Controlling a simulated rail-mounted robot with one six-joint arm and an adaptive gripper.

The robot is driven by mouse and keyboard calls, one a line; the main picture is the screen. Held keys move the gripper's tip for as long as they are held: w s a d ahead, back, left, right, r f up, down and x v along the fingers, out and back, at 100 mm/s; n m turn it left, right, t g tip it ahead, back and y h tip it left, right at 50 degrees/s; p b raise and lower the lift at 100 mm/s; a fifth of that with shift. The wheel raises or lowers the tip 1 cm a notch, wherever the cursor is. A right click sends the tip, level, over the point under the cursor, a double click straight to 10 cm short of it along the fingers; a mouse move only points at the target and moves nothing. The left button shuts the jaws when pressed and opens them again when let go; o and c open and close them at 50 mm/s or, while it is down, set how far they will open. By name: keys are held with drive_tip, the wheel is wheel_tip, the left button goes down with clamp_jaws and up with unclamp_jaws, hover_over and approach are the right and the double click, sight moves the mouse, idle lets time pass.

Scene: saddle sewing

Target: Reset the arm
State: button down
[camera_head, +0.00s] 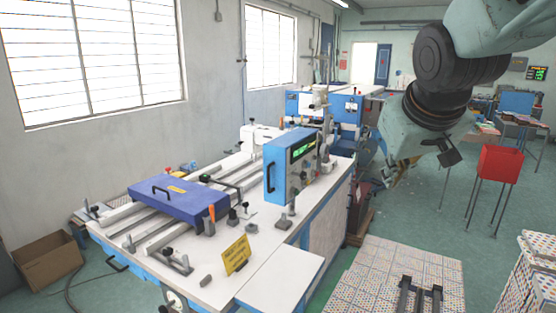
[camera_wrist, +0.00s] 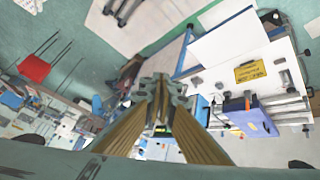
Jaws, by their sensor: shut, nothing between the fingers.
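My arm (camera_head: 440,95) hangs in from the upper right in the head view, above the floor to the right of the machine table. My gripper (camera_wrist: 163,88) shows in the wrist view with its two long brownish fingers converging; it is shut and holds nothing. In the head view the fingers are hard to make out below the wrist. The gripper is apart from the machine and touches nothing that I can see.
The white-topped machine table (camera_head: 265,222) carries a blue cover (camera_head: 175,203), a blue control box (camera_head: 290,165) and a yellow sign (camera_head: 236,254). A red bin (camera_head: 499,163) stands on thin legs at right. Patterned stacks (camera_head: 395,270) stand in front. A cardboard box (camera_head: 48,262) lies left.

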drive_tip(key=s+a+f+m+g, duration=0.1)
drive_tip(key=s+a+f+g, duration=0.1)
drive_tip(key=s, duration=1.5)
drive_tip(key=s+a+f+g+y, duration=0.1)
drive_tip(key=s+a+f, duration=0.2)
drive_tip(key=s, duration=1.4)
drive_tip(key=shift+f+m+g, duration=0.4)
drive_tip(key=shift+f, duration=0.3)
